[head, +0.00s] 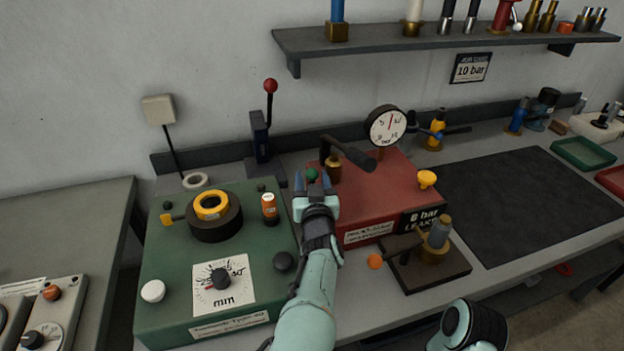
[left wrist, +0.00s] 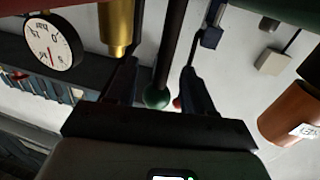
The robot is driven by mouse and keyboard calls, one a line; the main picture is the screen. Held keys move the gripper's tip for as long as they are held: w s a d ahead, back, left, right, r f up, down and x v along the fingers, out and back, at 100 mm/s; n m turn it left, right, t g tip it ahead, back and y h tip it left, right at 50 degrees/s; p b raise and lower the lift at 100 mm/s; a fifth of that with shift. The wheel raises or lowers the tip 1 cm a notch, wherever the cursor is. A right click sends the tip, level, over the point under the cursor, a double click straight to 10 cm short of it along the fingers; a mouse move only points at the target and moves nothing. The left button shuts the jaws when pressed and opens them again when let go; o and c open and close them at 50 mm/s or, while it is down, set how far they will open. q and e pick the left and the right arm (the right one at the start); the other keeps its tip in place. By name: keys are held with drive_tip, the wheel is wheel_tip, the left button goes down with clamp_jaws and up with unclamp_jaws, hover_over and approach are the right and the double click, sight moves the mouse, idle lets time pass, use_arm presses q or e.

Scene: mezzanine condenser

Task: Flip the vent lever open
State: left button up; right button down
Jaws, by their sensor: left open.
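A green ball knob (head: 312,174) on a dark rod shows at the red box's left side; I take it as the vent lever, but no label on it is readable. My left gripper (head: 313,187) is open at this knob. In the left wrist view the green knob (left wrist: 157,97) and its rod (left wrist: 172,45) lie between the two spread fingers of the left gripper (left wrist: 160,72), with no clear contact. The rod's base is hidden. A brass post (head: 333,170) with a dark handle (head: 352,153) stands close by on the red box (head: 385,175). My right gripper is out of view.
A green box (head: 165,255) with knobs stands left. A red-knobbed lever (head: 270,86) stands behind. A brass valve with an orange knob (head: 375,260) is at right. The black mat (head: 540,200) is clear.

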use_arm(q)
drive_tip(key=shift+w, duration=0.15)
drive_tip(key=shift+c, duration=0.3)
clamp_jaws()
